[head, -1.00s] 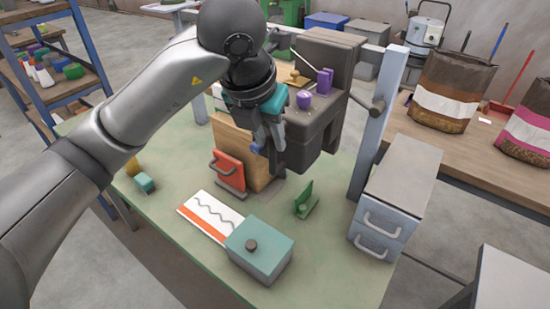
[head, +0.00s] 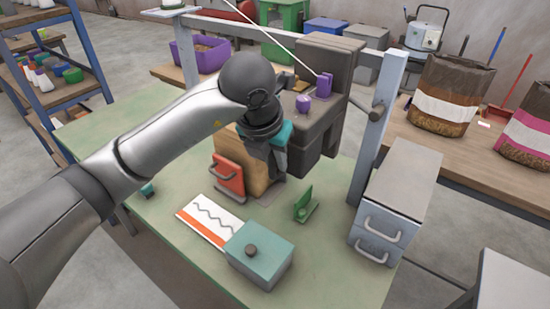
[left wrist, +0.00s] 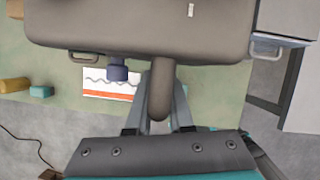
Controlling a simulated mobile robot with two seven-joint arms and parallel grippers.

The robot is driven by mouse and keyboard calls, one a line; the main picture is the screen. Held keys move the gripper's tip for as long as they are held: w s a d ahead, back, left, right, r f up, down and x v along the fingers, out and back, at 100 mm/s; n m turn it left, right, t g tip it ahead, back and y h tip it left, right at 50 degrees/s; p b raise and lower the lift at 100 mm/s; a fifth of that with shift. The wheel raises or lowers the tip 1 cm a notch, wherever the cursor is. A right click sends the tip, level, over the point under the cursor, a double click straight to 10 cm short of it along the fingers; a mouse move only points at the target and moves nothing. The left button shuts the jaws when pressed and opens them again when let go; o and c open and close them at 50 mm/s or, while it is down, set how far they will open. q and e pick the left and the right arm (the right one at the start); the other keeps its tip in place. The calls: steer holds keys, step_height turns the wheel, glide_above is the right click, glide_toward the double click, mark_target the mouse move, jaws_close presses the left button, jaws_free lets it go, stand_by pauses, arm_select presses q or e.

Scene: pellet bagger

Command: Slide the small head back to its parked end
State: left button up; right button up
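A dark grey machine head (head: 335,65) stands at the back of the green bench; in the left wrist view its brown-grey block (left wrist: 140,25) fills the top. A rounded bar (left wrist: 159,95) sticks out from this block towards the camera. My left gripper (left wrist: 160,90) has one finger on each side of the bar; whether they press on it I cannot tell. A blue-grey knob (left wrist: 117,70) sits left of the bar. In the head view, the left gripper (head: 277,165) is by the machine's left side, its fingertips partly hidden. My right gripper is out of view.
On the bench are an orange-red handled panel (head: 228,176), a teal box (head: 258,252), a green bracket (head: 305,207) and a striped card (head: 205,222). A grey drawer unit (head: 398,190) and a pale post (head: 378,125) stand to the right.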

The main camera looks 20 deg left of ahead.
arm_select(q)
jaws_close()
stand_by(0.9)
steer(key=shift+a, duration=0.1)
